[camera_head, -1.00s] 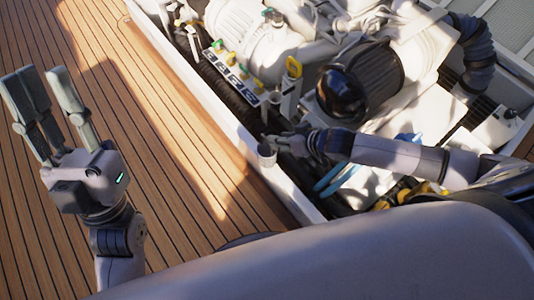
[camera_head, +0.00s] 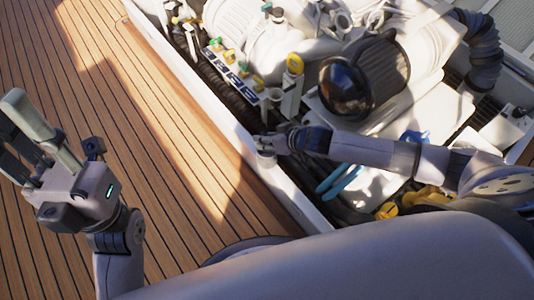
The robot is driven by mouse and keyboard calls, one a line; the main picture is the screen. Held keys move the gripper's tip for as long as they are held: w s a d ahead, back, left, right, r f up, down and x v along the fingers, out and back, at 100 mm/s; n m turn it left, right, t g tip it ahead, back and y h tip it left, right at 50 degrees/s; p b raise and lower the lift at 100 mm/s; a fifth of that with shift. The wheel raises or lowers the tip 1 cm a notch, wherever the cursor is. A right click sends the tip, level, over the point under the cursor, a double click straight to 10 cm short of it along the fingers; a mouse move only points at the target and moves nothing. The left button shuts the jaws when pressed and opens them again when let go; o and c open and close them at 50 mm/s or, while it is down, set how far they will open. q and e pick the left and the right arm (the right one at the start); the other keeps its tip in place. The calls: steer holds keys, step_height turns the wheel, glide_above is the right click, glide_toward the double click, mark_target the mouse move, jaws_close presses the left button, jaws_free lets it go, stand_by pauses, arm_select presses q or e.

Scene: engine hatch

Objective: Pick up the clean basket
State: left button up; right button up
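A small pale grey cup-shaped piece (camera_head: 265,158), which may be the clean basket, shows at the white hatch rim. My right gripper (camera_head: 268,142) is right at it, with its fingers over or against its top. The gripper is small and partly hides the piece, so I cannot tell whether the fingers are closed on it. My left gripper (camera_head: 68,135) is raised above the deck at the left, with its fingers spread and nothing between them.
The white hatch rim (camera_head: 205,110) runs diagonally between the wooden deck (camera_head: 150,130) and the engine bay. The deck at left is clear.

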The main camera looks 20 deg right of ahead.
steer(key=shift+c, duration=0.4)
jaws_close()
